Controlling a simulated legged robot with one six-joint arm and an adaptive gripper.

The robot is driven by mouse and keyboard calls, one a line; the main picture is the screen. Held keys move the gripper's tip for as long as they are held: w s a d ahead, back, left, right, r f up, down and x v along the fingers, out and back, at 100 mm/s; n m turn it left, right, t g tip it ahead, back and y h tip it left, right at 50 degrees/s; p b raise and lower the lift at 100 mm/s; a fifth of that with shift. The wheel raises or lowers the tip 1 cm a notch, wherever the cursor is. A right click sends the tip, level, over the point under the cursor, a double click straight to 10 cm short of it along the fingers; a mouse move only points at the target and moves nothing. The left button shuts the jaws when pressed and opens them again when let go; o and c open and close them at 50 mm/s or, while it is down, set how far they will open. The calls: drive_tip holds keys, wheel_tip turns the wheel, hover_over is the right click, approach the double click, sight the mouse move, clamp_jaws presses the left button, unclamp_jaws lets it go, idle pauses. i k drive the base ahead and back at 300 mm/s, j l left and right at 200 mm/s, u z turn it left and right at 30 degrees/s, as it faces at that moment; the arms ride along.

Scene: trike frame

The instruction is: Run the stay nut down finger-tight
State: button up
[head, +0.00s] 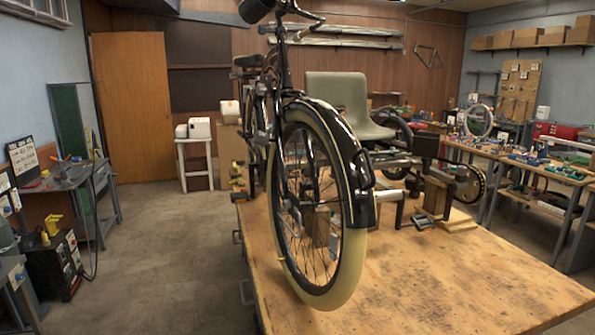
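A black trike with cream tyres stands on a wooden workbench (450,285) in the head view. Its large front wheel (345,262) faces me, under a black fender (352,165). A grey-green seat (338,97) is behind and to the right of the wheel. The low trike frame at the right rests near wooden blocks (435,197). Thin stays run beside the front wheel, but the stay nut is too small to make out. My gripper is not in view.
The front right of the workbench is bare. Side benches with tools (540,168) stand at the right. A welder-like box (62,262) and a grey table (75,178) are at the left. The floor (160,250) left of the workbench is clear.

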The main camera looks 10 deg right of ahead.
sight(286, 203)
drive_tip(key=k+j+z, duration=0.1)
drive_tip(key=j, duration=0.3)
drive_tip(key=k+j+z, duration=0.1)
drive_tip(key=k+j, duration=0.15)
drive_tip(key=j, duration=0.15)
drive_tip(key=k+j+z, duration=0.1)
drive_tip(key=j, duration=0.3)
drive_tip(key=j+z, duration=0.4)
drive_tip(key=j, duration=0.75)
drive_tip(key=i+j+z, duration=0.25)
drive_tip(key=i+j, duration=0.5)
drive_tip(key=j, duration=0.1)
